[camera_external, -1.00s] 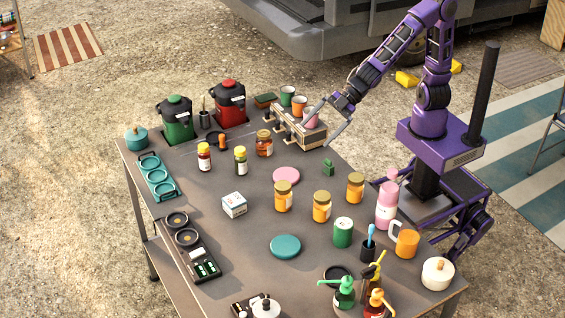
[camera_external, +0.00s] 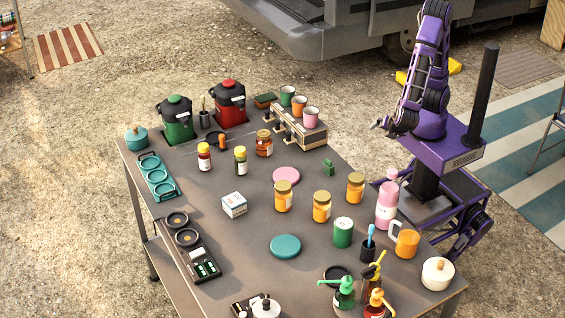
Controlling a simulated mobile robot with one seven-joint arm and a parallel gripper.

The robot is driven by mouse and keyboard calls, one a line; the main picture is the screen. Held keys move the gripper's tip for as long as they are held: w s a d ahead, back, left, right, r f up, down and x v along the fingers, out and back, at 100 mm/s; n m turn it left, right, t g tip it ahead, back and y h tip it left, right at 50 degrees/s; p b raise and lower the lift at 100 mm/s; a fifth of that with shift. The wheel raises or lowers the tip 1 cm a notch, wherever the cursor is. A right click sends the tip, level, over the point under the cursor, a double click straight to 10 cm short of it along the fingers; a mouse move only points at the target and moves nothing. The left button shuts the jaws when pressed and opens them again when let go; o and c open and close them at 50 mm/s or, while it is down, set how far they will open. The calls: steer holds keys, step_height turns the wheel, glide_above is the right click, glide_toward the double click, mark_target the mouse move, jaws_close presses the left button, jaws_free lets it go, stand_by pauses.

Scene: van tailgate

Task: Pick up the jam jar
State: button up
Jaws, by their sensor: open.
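A squat jar with a reddish-orange filling and a brown lid (camera_external: 264,143) stands upright near the back of the table, in front of the wooden cup rack. Three similar jars with orange filling and gold lids stand nearer the middle: one on the left (camera_external: 283,196), one in the centre (camera_external: 321,207) and one on the right (camera_external: 355,187). No label is readable, so I cannot tell which is the jam jar. My gripper (camera_external: 377,126) is open and empty, drawn back close to my base, beyond the table's right edge and apart from every jar.
The cup rack (camera_external: 299,133) holds three cups. Two small bottles stand left of the brown-lidded jar. A pink disc (camera_external: 286,175) lies flat near the jars. The table's centre-left is mostly clear.

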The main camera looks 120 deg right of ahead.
steer(key=s+r+h, duration=0.1)
steer(key=s+r, duration=0.1)
steer(key=n+t+y+b, duration=0.2)
steer(key=n+t, duration=1.2)
steer(key=n, duration=0.6)
glide_toward(362, 185)
steer(key=x, duration=0.7)
steer(key=f+x, duration=0.1)
steer(key=x, duration=0.2)
steer(key=shift+s+d, duration=0.2)
steer(key=shift+s+d+b+x, duration=0.1)
steer(key=shift+d+b+x, duration=0.15)
steer(key=shift+x, duration=1.05)
steer(key=shift+s+d+b+x, duration=0.1)
steer(key=shift+b+x, duration=0.1)
steer(key=shift+x, duration=1.15)
steer(key=shift+r, duration=0.15)
jaws_close()
